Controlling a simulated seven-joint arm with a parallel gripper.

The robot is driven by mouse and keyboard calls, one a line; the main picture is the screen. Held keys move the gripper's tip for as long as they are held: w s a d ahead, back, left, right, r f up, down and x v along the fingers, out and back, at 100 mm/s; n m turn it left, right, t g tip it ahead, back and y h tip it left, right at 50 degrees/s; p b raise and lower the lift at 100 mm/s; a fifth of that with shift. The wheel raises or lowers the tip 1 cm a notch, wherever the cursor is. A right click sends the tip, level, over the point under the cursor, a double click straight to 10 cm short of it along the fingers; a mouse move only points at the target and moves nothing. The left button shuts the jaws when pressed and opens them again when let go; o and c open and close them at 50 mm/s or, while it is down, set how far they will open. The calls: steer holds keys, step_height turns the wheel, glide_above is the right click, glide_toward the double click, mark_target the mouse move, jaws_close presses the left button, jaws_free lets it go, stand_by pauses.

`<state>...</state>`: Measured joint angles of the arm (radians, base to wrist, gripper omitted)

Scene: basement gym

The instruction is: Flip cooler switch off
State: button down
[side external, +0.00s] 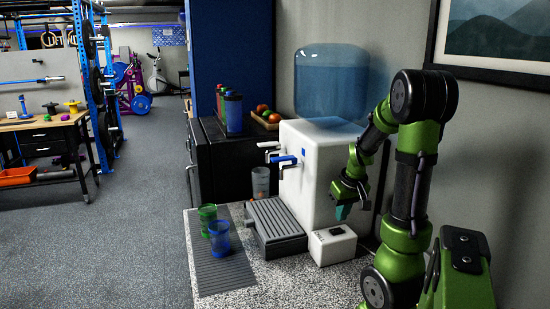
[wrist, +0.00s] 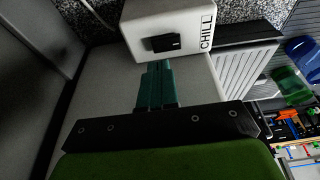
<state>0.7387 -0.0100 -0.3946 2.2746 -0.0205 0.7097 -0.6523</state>
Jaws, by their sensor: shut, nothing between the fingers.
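The cooler switch is a black rocker (side external: 336,232) on top of a small white box (side external: 333,248) on the speckled counter, in front of the white water cooler (side external: 312,165). In the wrist view the black rocker (wrist: 164,43) shows beside the word CHILL on the white box (wrist: 190,15). My gripper (side external: 343,212) has teal fingers and is above and just behind the box, apart from the switch in the side view. In the wrist view my gripper (wrist: 157,68) is shut and empty, its tips close below the rocker in the picture. The rocker's tilt is too small to tell.
A grey drip tray (side external: 275,222) stands left of the box. Green (side external: 208,218) and blue (side external: 219,238) cups stand on a dark ribbed mat (side external: 226,273). A clear blue bottle (side external: 331,84) tops the cooler. The counter in front of the box is clear.

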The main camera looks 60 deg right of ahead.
mark_target(339, 229)
steer(key=shift+f, duration=1.45)
